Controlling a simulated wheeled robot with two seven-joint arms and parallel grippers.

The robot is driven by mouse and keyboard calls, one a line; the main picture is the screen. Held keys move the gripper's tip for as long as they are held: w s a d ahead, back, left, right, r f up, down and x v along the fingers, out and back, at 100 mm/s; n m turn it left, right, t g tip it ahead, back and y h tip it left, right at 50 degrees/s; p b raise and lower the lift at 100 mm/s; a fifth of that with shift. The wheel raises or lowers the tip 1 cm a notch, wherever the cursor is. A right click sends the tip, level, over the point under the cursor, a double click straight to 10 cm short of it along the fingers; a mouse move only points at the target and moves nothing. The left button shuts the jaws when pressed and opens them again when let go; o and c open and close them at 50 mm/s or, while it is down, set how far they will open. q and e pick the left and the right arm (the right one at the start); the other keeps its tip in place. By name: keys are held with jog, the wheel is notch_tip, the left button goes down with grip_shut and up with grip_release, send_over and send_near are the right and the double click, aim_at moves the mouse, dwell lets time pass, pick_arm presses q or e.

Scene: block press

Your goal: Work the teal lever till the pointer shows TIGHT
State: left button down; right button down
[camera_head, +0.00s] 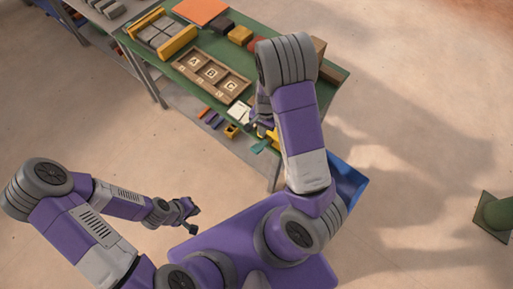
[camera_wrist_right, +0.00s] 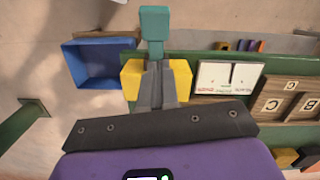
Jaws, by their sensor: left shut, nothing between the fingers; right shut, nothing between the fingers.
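The teal lever (camera_head: 260,146) sticks out from the front edge of the green table. In the right wrist view its square teal end (camera_wrist_right: 153,22) stands beyond my fingertips. My right gripper (camera_wrist_right: 156,68) is shut and empty, close to the lever's stem; I cannot tell whether they touch. A yellow part (camera_wrist_right: 131,80) shows on both sides of the fingers. A white card (camera_wrist_right: 228,76) with small red marks lies beside it, also in the head view (camera_head: 239,112); its pointer and wording are too small to read. My left gripper (camera_head: 193,216) is shut and empty, away from the table.
A wooden tray (camera_head: 243,88) with lettered compartments lies on the green table (camera_head: 176,72). A blue bin (camera_head: 350,185) stands at the table's right end, partly behind my right arm. Small coloured pieces (camera_head: 211,117) lie near the front edge. Floor at left is clear.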

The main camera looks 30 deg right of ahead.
aim_at(257, 148)
jog(key=d+r+n+y+b, duration=0.2)
jog(key=r+n+b, duration=0.1)
jog(key=n, duration=0.5)
jog(key=d+r+n+g+y+b, duration=0.1)
jog(key=r+n+y+b, duration=0.1)
jog(key=r+n, duration=0.3)
jog(key=n+b, duration=0.1)
jog(key=n, duration=0.2)
jog(key=shift+w+d+r+g, duration=0.2)
jog(key=shift+d+g, duration=0.1)
jog(key=shift+d, duration=0.1)
jog(key=shift+f, duration=0.15)
jog(key=b+x, duration=0.1)
jog(key=x, duration=1.3)
jog(key=shift+a+b, duration=0.15)
jog(key=shift+b, duration=0.2)
jog(key=shift+a, duration=0.1)
